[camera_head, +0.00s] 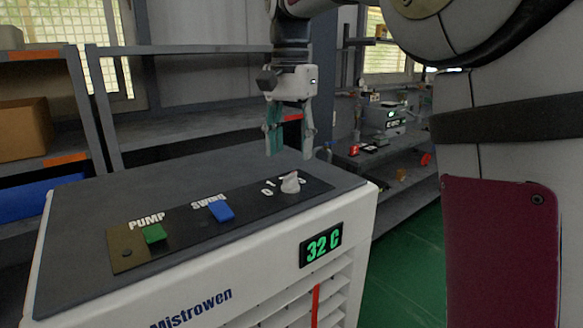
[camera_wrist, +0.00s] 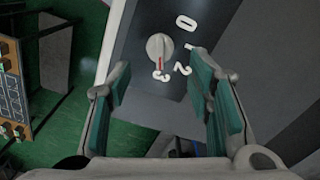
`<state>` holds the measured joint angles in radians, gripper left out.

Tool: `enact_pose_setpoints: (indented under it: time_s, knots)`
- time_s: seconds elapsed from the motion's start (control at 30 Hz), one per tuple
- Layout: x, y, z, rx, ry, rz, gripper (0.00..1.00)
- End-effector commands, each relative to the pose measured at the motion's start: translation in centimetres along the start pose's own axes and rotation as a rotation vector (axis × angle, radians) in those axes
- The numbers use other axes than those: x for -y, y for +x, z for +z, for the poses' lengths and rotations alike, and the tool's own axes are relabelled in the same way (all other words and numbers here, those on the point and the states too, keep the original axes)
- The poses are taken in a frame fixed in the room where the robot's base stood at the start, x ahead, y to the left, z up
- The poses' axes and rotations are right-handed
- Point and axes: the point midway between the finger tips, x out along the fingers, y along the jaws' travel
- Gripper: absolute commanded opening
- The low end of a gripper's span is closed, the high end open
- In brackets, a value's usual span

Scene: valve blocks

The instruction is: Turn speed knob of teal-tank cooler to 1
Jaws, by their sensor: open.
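The cooler (camera_head: 200,292) is a white box with a dark top, lettered "Mistrowen"; no teal tank shows. Its pale speed knob (camera_head: 290,183) stands at the right end of the black control strip. In the wrist view the knob (camera_wrist: 159,46) has a red mark pointing at the 3, with 0, 1 and 2 printed around its right side. My gripper (camera_head: 290,153) is open and empty, hanging above and behind the knob, apart from it. In the wrist view my gripper's teal-padded fingers (camera_wrist: 162,80) are spread wide, with the knob beyond their tips.
A green PUMP button (camera_head: 154,234) and a blue SWING switch (camera_head: 221,211) sit left of the knob on the strip. A display (camera_head: 321,245) reads 32 C. Metal shelves (camera_head: 190,127) stand behind the cooler. Green floor (camera_head: 405,285) is open at right.

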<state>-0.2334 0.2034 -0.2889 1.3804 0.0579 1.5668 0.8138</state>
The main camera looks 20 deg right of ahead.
Motion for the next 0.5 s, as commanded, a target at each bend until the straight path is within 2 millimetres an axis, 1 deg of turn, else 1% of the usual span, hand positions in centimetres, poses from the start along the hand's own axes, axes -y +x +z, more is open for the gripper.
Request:
enact_pose_setpoints:
  time_s: [0.03, 0.1, 0.23, 0.4, 0.5]
  knots:
    - [-0.1, 0.9, 0.1, 0.003, 0.000, 0.004, 0.47]
    - [-0.1, 2.2, 0.1, 0.002, 0.000, 0.003, 0.47]
    - [-0.1, 4.0, 0.0, 0.002, 0.000, 0.002, 0.47]
    - [-0.1, 5.3, 0.0, 0.001, 0.001, 0.000, 0.47]
    - [0.0, 5.5, 0.0, 0.000, 0.001, 0.000, 0.47]
